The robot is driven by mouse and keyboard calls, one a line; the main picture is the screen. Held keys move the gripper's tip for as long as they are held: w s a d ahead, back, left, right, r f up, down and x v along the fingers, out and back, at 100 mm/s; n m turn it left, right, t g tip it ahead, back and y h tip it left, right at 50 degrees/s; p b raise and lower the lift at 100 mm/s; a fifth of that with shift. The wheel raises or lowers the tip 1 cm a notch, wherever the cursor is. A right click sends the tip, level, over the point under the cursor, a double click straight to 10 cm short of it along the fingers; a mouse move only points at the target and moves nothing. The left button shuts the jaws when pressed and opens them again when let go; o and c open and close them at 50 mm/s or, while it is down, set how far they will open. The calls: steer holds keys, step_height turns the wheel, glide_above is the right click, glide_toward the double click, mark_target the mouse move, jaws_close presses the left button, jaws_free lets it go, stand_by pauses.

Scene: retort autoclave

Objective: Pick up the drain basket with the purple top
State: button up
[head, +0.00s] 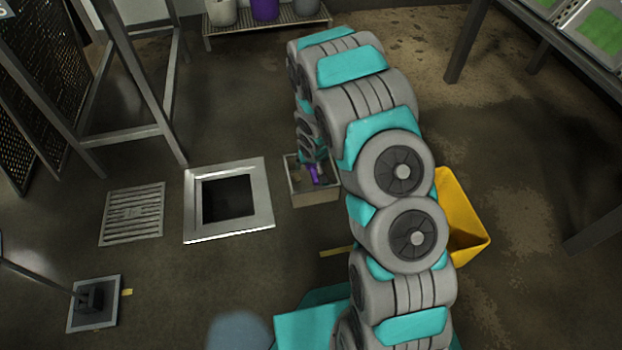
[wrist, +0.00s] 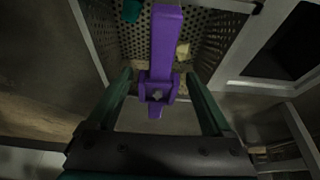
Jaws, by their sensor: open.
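The drain basket (head: 317,197) is a small grey box on the floor, right of the open drain, with a purple top (head: 314,173) inside its rim. My gripper (wrist: 158,76) is open, with one dark green finger on each side of the purple piece and gaps between. In the head view my arm hides part of the basket, and the fingers are hard to make out.
A square drain opening with a metal frame (head: 252,222) lies left of the basket, with a slotted grate (head: 133,214) beyond. A yellow container (head: 465,215) stands at right, partly behind my arm. A low rack (head: 268,27) with several buckets stands at the back.

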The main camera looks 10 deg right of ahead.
steer(key=x, duration=0.3)
steer(key=shift+d+f, duration=0.1)
steer(key=shift+f, duration=0.1)
steer(key=shift+c, duration=0.2)
jaws_close()
stand_by(0.3)
